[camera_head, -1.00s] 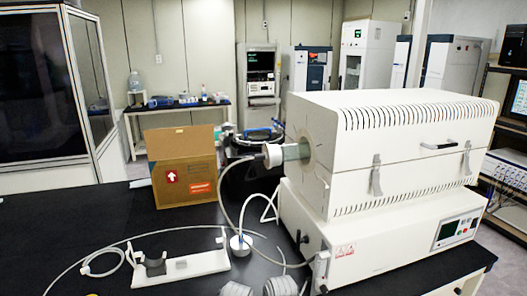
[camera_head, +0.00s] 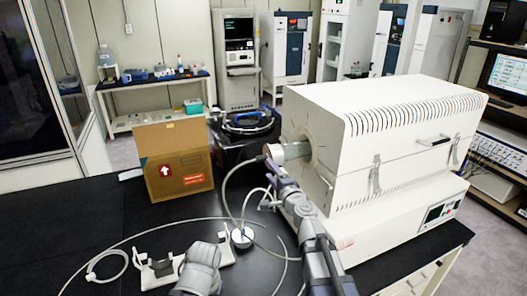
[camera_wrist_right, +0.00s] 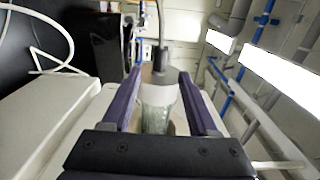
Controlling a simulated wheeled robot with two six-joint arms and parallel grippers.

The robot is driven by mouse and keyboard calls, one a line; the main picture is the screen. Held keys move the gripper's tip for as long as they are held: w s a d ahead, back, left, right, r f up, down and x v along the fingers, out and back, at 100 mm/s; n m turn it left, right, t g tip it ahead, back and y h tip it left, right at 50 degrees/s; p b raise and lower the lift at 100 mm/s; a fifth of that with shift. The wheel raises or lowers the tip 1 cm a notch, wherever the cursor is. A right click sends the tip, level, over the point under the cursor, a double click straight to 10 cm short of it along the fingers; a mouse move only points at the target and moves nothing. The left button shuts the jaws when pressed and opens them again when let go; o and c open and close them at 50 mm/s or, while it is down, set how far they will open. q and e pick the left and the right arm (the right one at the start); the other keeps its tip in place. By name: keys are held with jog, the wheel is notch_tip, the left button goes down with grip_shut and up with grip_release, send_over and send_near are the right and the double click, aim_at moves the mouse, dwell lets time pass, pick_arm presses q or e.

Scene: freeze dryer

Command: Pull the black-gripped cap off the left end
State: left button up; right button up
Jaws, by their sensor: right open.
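The white cap (camera_head: 274,152) sits on the left end of the clear tube (camera_head: 296,150) that sticks out of the white furnace. In the right wrist view, the cap (camera_wrist_right: 159,76) shows its dark grip (camera_wrist_right: 160,58) between my fingers, with the glassy tube (camera_wrist_right: 157,112) nearer the palm. My right gripper (camera_head: 272,172) is open just below and beside the cap in the head view. In the wrist view its purple fingers (camera_wrist_right: 160,74) stand apart on either side of the cap. Contact cannot be told. My left gripper does not show; a grey link of mine is at the bottom.
The furnace (camera_head: 385,125) fills the right of the black bench (camera_head: 95,215). A cardboard box (camera_head: 176,163) stands left of the cap. A white stand (camera_head: 160,233), hoses and a round white fitting (camera_head: 242,238) lie in front. The bench's left side is clear.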

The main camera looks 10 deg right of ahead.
aim_at(262, 160)
jog(key=shift+w, duration=0.1)
jog(key=shift+w+a, duration=0.3)
jog(key=shift+w, duration=1.2)
jog(key=shift+w+a, duration=0.25)
jog(key=shift+w, duration=1.25)
jog(key=shift+w+a, duration=0.3)
jog(key=shift+w, duration=1.2)
grip_shut()
jog(key=shift+s+a, duration=0.1)
jog(key=shift+a, duration=0.05)
jog(key=s+a, duration=0.1)
jog(key=a, duration=0.5)
jog(key=shift+a, duration=0.35)
jog(key=shift+s, duration=0.1)
